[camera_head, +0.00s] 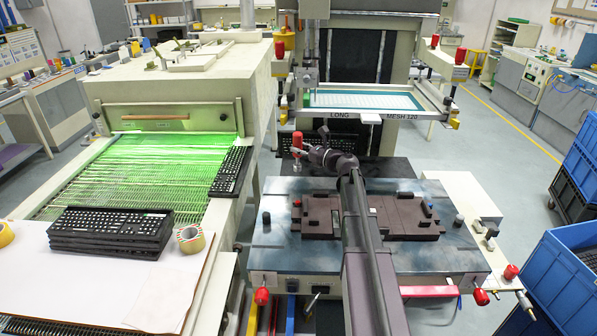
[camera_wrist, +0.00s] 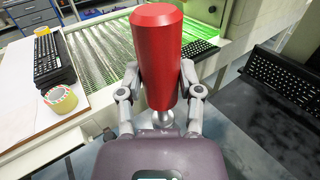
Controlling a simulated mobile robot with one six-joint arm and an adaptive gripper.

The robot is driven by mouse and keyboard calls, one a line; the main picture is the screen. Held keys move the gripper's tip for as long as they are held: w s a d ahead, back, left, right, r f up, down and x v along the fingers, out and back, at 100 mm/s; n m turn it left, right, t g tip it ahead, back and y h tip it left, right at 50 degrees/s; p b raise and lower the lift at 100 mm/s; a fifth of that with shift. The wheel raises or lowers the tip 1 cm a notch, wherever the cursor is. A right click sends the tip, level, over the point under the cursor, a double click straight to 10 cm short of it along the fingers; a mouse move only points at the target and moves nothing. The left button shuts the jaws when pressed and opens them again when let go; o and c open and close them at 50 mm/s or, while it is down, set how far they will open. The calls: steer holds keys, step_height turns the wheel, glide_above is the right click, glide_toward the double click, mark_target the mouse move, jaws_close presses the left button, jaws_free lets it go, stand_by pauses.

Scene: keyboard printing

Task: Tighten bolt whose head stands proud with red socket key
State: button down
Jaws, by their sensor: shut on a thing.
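The red socket key (camera_head: 297,141) is upright in my gripper (camera_head: 299,152), above the back left part of the machine's blue-grey table (camera_head: 270,240). In the wrist view the key's thick red handle (camera_wrist: 158,45) stands between the two grey fingers of my gripper (camera_wrist: 160,75), which are shut on it. A short metal part shows below the handle. The brown fixture (camera_head: 318,222) lies on the table below, partly hidden by my arm. I cannot make out a bolt head standing proud; any bolts are too small or hidden.
Stacked black keyboards (camera_head: 110,235) and a tape roll (camera_head: 190,239) lie on the white board at left. Another keyboard (camera_head: 231,172) lies by the green-lit conveyor. The screen frame (camera_head: 365,98) stands behind my gripper. Several small knobs stand on the table; blue crates (camera_head: 560,250) are at right.

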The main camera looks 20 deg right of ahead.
mark_target(300, 167)
steer(key=shift+f+b, duration=4.25)
steer(key=shift+f, duration=0.05)
steer(key=shift+s+r, duration=0.1)
steer(key=shift+f+b, duration=2.45)
steer(key=shift+f, duration=0.1)
steer(key=shift+f+b, duration=1.25)
steer(key=shift+c, duration=0.9)
jaws_free()
steer(key=shift+v, duration=2.5)
steer(key=shift+s, duration=0.1)
